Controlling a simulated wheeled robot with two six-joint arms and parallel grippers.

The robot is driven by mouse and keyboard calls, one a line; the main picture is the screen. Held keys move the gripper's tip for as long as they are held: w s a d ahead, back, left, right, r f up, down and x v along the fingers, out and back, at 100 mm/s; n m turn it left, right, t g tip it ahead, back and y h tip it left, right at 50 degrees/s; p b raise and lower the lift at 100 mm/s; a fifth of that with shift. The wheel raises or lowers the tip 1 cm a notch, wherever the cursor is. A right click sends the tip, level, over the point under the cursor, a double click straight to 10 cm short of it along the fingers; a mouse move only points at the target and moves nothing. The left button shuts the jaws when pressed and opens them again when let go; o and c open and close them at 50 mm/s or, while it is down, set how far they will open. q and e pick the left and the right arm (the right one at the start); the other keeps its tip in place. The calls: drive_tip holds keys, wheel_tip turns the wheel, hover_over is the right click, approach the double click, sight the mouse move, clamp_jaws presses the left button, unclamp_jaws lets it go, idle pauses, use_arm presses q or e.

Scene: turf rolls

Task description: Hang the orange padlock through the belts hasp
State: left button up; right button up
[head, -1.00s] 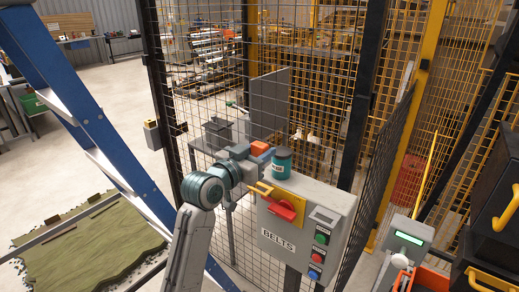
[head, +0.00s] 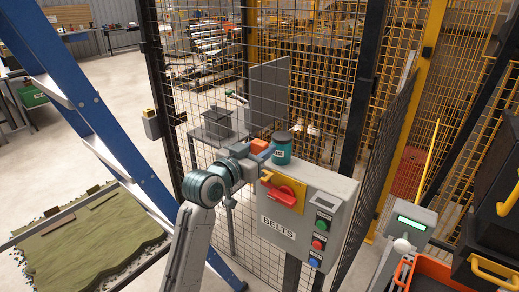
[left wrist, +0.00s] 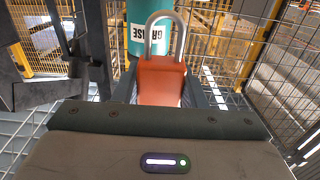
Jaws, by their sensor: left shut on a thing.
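The orange padlock (head: 259,146) is in my left gripper (head: 262,155), by the upper left corner of the grey BELTS box (head: 330,222). In the left wrist view the padlock body (left wrist: 160,82) sits between the fingers of my left gripper (left wrist: 160,95), with its grey shackle (left wrist: 148,35) pointing up and away. The belts hasp (head: 266,177) is a small yellow piece at the top left of the yellow plate (head: 298,186) with the red handle (head: 282,196). The padlock appears above the hasp and apart from it. The hasp cannot be made out in the wrist view. My right gripper is not in view.
A teal canister (head: 282,149) stands on the box top, close beside the padlock. It also shows behind the shackle in the wrist view (left wrist: 140,14). A mesh fence (head: 330,100) stands behind the box. A blue ladder frame (head: 90,115) is at left, an orange tray (head: 440,272) at lower right.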

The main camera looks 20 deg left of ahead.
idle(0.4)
use_arm(q)
drive_tip(key=shift+p, duration=0.45)
idle(0.7)
drive_tip(key=shift+f+b, duration=0.6)
drive_tip(key=shift+f, duration=0.2)
drive_tip(key=shift+f+b, duration=1.15)
drive_tip(key=shift+f, duration=0.6)
drive_tip(key=o, duration=1.1)
drive_tip(key=b+v, duration=0.3)
drive_tip(key=v, duration=0.8)
